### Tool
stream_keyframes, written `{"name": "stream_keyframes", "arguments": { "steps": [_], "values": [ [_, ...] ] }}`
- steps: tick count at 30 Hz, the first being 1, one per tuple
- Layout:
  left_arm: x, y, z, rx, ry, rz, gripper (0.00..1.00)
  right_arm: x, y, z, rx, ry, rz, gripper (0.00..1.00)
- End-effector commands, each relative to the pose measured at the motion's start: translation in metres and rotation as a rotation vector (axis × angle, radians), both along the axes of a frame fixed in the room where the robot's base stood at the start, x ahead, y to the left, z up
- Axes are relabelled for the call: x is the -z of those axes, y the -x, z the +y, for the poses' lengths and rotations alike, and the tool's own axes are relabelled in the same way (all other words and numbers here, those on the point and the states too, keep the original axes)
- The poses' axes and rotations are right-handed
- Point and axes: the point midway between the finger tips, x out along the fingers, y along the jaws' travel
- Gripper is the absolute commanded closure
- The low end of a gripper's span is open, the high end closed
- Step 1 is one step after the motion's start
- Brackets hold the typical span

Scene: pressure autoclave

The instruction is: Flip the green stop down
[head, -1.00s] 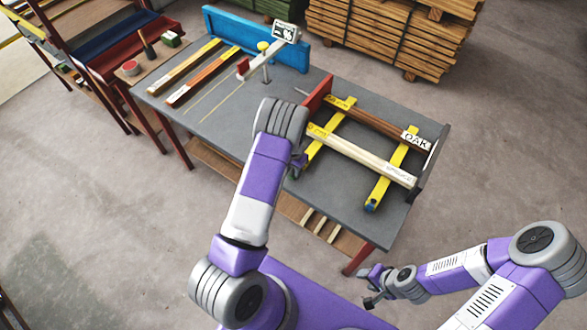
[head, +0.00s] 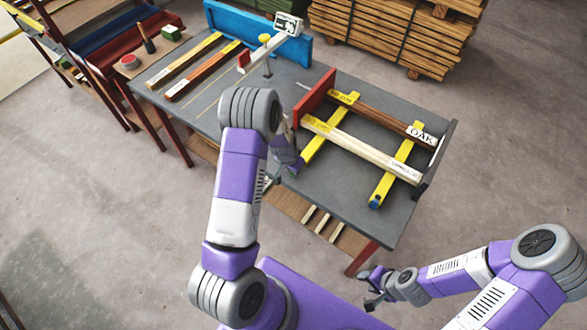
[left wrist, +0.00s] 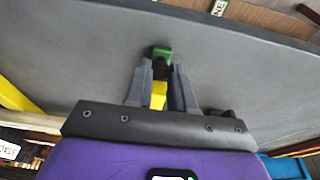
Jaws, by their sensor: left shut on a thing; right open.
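A small green stop (left wrist: 162,52) shows in the left wrist view at the fingertips of my left gripper (left wrist: 164,68), above a grey surface. The two fingers are shut on it, and its dark lower part sits between them. A yellow piece (left wrist: 158,94) shows further back between the fingers. In the head view my left arm comes down over the front of the grey bench (head: 330,200); its wrist hides the stop. My right gripper (head: 373,284) is open and empty, low in front of the bench.
Yellow bars (head: 395,165) carry a pale beam (head: 365,150) and a brown beam labelled OAK (head: 385,117) on the bench's right. A red plate (head: 315,97) stands at their left end. A blue board (head: 258,36) and wood stack (head: 390,30) lie behind.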

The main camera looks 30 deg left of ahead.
Motion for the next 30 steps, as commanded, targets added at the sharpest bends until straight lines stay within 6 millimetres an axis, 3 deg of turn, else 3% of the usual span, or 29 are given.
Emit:
{"name": "stream_keyframes", "arguments": {
  "steps": [6,7,12,22,30],
  "values": [
    [0.0,0.001,0.0,0.0,0.0,0.002,1.0,-0.001,0.0,0.0,0.0,0.0,0.0,0.57],
    [0.0,0.001,0.0,0.0,0.0,0.002,0.74,-0.001,0.0,0.0,0.0,0.0,0.0,0.57],
    [0.0,0.0,0.0,-0.001,0.0,0.003,0.52,-0.001,0.0,0.0,0.0,0.0,0.0,0.57],
    [-0.006,0.001,0.0,0.0,0.0,0.001,0.52,-0.002,0.0,0.0,0.0,0.0,0.0,0.57],
    [-0.049,0.011,0.001,0.0,-0.001,-0.002,0.52,-0.006,0.0,0.0,0.0,0.0,0.0,0.57]
  ]
}}
